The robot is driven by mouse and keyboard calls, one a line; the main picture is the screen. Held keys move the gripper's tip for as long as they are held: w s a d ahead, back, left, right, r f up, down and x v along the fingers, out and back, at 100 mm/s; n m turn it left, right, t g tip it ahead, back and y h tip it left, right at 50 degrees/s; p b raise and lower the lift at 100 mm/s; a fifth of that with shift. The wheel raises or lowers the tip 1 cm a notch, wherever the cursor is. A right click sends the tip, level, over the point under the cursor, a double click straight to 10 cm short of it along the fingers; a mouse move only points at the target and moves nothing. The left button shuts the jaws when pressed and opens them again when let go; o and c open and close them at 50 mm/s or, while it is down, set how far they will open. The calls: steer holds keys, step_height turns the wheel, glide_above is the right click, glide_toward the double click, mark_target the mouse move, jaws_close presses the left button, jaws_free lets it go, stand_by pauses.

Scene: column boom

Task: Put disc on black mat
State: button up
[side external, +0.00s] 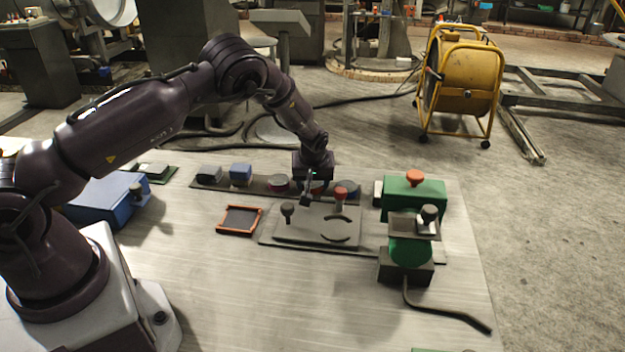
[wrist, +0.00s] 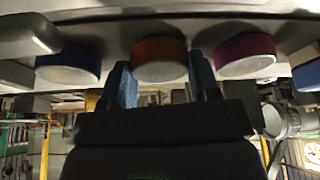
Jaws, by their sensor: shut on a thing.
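An orange-sided disc (wrist: 160,58) with a pale face is between the two blue fingers of my gripper (wrist: 162,82) in the wrist view. My gripper is shut on it. In the side view my gripper (side external: 315,182) is low over the dark strip at the back of the table, and the orange disc (side external: 319,187) is mostly hidden there. A blue disc (wrist: 68,62) and a magenta disc (wrist: 245,55) flank it in the wrist view. A flat black square mat (side external: 240,219) with an orange-red rim lies left of centre, apart from my gripper, with nothing on it.
The dark strip (side external: 258,188) also bears a grey block (side external: 208,174) and a blue block (side external: 241,174). A grey board (side external: 315,232) with knobs and curved slots lies close in front. A green machine (side external: 412,250) stands right, a blue box (side external: 105,199) left. The front table is clear.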

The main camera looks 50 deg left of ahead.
steer(key=o, duration=1.2)
steer(key=shift+f, duration=0.1)
steer(key=shift+c, duration=0.2)
steer(key=s+d+r+m+h, duration=0.1)
steer(key=s+d+r, duration=0.15)
steer(key=r, duration=0.55)
steer(key=s+d+r, duration=0.2)
steer(key=s+r, duration=0.1)
steer(key=r, duration=0.4)
steer(key=s+d+r+m+h, duration=0.1)
steer(key=s+d+r, duration=0.2)
steer(key=r, duration=0.5)
steer(key=s+d+r+m+t, duration=0.1)
steer(key=s+d+r+m, duration=0.1)
steer(key=s, duration=0.6)
steer(key=s+d+r+m+t+h, duration=0.1)
steer(key=s+r+m, duration=0.3)
steer(key=s, duration=0.4)
steer(key=s+d+r+m+t, duration=0.1)
steer(key=s+d+r+m, duration=0.2)
steer(key=s, duration=0.5)
step_height(320, 180, up, 2)
steer(key=shift+d+r+h, duration=0.1)
steer(key=shift+d+h, duration=0.2)
steer(key=shift+d, duration=0.2)
